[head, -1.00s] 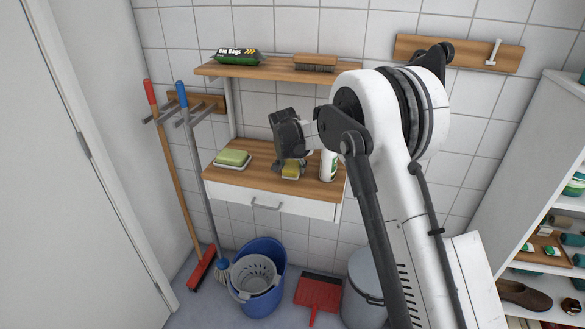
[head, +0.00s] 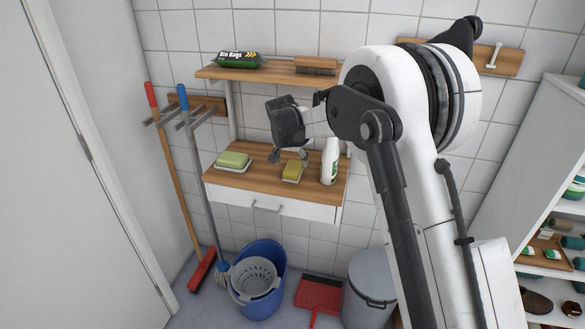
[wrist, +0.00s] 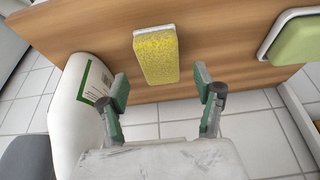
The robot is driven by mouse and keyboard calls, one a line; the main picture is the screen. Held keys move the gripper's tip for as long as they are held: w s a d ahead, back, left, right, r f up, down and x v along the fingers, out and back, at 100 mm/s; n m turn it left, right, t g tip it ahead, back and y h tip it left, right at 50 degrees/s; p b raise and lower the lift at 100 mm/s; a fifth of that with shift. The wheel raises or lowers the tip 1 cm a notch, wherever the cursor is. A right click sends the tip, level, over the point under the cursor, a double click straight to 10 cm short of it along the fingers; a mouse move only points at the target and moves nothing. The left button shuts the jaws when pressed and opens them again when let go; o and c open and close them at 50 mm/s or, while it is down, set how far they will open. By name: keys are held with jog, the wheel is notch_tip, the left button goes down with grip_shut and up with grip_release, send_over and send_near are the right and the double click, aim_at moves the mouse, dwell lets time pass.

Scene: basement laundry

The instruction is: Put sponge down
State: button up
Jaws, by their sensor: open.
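The yellow sponge (head: 292,170) lies on the wooden top of the small wall table (head: 262,181), between a green block in a white dish and a white bottle. In the wrist view the sponge (wrist: 157,55) lies on the wood beyond my fingertips, free of them. My gripper (head: 289,157) is above the table, pointing down, with its fingers spread and nothing between them. In the wrist view its green-padded fingers (wrist: 162,84) stand apart.
The green block (head: 233,159) in its dish is left on the table. The white bottle (head: 330,161) stands close on the right, near one finger in the wrist view. A shelf (head: 270,72) with bin bags and a brush hangs above.

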jog(key=v, duration=0.6)
jog(key=shift+r, duration=0.2)
jog(key=s+d+r+n+t, duration=0.1)
jog(key=s+d+r, duration=0.6)
jog(key=s+d, duration=0.3)
jog(key=s+d+r, duration=0.7)
jog(key=s, duration=0.4)
jog(key=s+d+f, duration=0.2)
jog(key=s+d, duration=0.1)
jog(key=s, duration=0.5)
jog(key=s+d+f+n+t, duration=0.1)
jog(key=s+d+f, duration=0.1)
jog(key=s, duration=0.6)
jog(key=s+d+f+y, duration=0.1)
jog(key=s+d, duration=0.3)
jog(key=s, duration=0.4)
jog(key=shift+s+f+t, duration=0.25)
jog(key=shift+f+t, duration=0.15)
jog(key=shift+f, duration=0.15)
jog(key=shift+o, duration=0.4)
